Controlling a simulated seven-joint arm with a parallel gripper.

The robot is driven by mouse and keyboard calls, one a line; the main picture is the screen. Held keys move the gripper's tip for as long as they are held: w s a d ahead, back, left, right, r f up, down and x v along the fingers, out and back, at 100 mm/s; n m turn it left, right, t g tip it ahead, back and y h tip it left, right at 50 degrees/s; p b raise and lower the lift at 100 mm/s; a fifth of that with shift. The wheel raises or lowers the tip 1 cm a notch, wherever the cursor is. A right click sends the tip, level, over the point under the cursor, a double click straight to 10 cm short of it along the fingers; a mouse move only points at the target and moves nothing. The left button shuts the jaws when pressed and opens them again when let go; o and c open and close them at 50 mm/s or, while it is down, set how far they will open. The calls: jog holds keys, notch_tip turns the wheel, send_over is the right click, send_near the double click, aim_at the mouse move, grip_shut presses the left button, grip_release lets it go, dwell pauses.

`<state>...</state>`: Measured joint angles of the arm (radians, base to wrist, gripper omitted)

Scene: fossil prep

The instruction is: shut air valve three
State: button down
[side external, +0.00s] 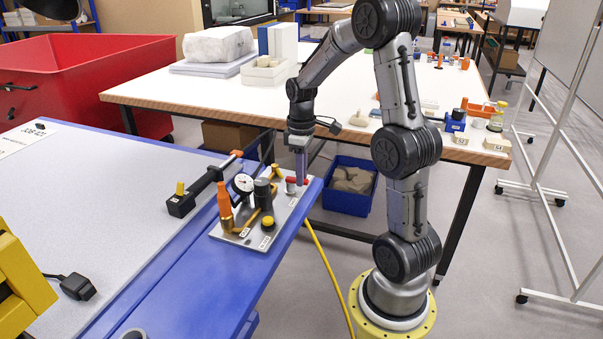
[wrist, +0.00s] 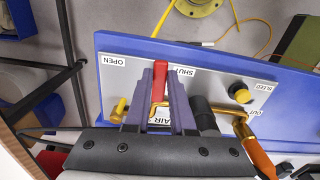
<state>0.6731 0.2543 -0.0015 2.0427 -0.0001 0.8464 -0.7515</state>
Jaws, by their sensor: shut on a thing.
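A grey valve panel (side external: 283,220) sits on the edge of the blue bench. Its red valve lever (wrist: 160,78) stands between the OPEN label (wrist: 115,61) and the SHUT label (wrist: 185,71) in the wrist view, with its tip close to SHUT. My gripper (wrist: 160,72) is shut on this lever, one purple finger on each side. In the side view my gripper (side external: 301,181) points down at the panel's far right end, where part of the red lever (side external: 290,186) shows. The AIR label (wrist: 153,122) is partly hidden by my fingers, and I cannot read its number.
A pressure gauge (side external: 243,184), a black cylinder (side external: 262,193), an orange-handled fitting (side external: 224,200) and a yellow bleed knob (wrist: 241,93) crowd the panel beside my gripper. A yellow hose (side external: 330,270) hangs from the bench. A white-topped table (side external: 330,90) stands behind.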

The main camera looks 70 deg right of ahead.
jog(key=shift+a+m, duration=0.1)
jog(key=shift+m, duration=0.5)
jog(key=c, duration=0.8)
grip_release()
jog(key=shift+o, duration=0.2)
notch_tip(320, 180, up, 14)
jog(key=shift+f, duration=0.1)
